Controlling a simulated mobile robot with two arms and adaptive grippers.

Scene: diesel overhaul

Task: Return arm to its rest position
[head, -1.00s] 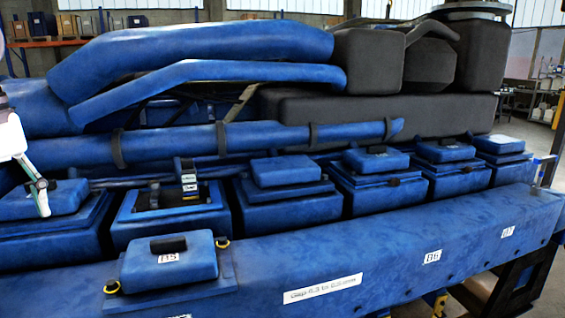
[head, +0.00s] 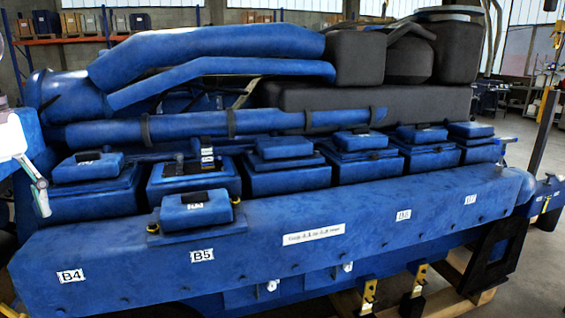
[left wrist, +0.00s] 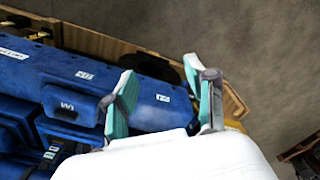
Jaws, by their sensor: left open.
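My left gripper (left wrist: 160,83) is open, with its two teal-and-grey fingers apart and nothing between them. In the head view only part of the white left arm and one finger (head: 40,190) show at the left edge, in front of the blue engine (head: 270,235). In the wrist view the engine's blue side rail (left wrist: 110,85) lies below and beyond the fingers. My right gripper is not in view.
A removed blue cover with a black handle (head: 196,208) sits on the engine's front ledge. Behind it, one cylinder housing (head: 165,185) is uncovered. Several other covers are in place. Wooden pallet boards (head: 478,300) lie under the engine; open floor is at the right.

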